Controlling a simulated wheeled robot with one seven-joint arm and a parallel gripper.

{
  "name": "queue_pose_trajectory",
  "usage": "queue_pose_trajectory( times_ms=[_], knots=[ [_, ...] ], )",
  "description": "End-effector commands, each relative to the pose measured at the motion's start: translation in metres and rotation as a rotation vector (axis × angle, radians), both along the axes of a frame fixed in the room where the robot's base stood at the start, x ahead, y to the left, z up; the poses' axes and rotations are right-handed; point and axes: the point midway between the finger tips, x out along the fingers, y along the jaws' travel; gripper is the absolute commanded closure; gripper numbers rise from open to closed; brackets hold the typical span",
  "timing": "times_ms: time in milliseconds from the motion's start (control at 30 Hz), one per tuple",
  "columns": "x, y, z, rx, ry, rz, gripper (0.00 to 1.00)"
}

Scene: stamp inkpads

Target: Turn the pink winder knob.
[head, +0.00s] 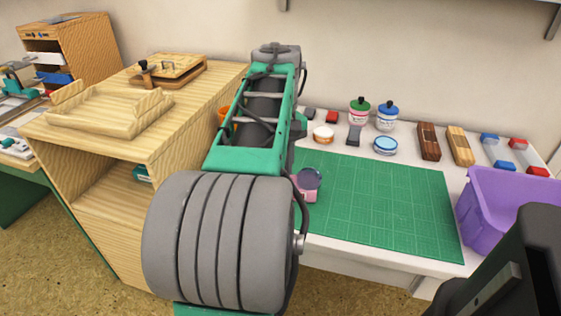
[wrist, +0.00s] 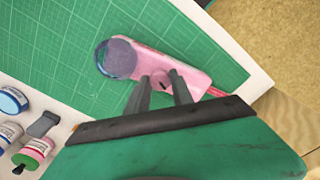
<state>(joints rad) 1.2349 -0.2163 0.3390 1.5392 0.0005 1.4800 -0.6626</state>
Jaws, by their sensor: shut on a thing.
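The pink winder (wrist: 190,76) lies on the green cutting mat (wrist: 60,45), with a round purple-grey disc (wrist: 118,58) at one end. Its pink knob (wrist: 161,78) has a dark mark on top and sits between the fingertips of my gripper (wrist: 161,83) in the wrist view. The gripper is shut on the knob. In the head view my arm hides most of the winder; part of its pink body (head: 306,195) and the disc show beside the arm, at the mat's left side.
A purple bin (head: 505,205) stands at the table's right. Jars with green (head: 360,108) and blue (head: 388,112) lids, a flat blue-rimmed tin (head: 385,146) and wooden blocks (head: 429,142) line the back. A wooden shelf unit (head: 110,150) stands left. Most of the mat is clear.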

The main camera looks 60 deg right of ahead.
Motion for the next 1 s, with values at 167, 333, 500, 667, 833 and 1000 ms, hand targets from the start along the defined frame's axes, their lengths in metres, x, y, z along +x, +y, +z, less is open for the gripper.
queue_pose_trajectory(
  times_ms=[167, 333, 500, 667, 833, 1000],
  knots=[
    [0.0, 0.0004, 0.0008, 0.002, 0.001, 0.078, 1.0],
    [-0.0001, 0.0004, -0.0002, 0.003, 0.001, 0.116, 1.0],
    [0.0, 0.0004, -0.0007, 0.001, 0.0, 0.13, 1.0],
    [-0.0001, 0.0003, -0.0009, 0.001, 0.0, 0.13, 1.0],
    [0.0, 0.0002, -0.0009, 0.001, 0.0, 0.129, 0.7],
    [0.0, 0.0001, -0.0005, 0.001, 0.0, 0.129, 0.56]
  ],
)
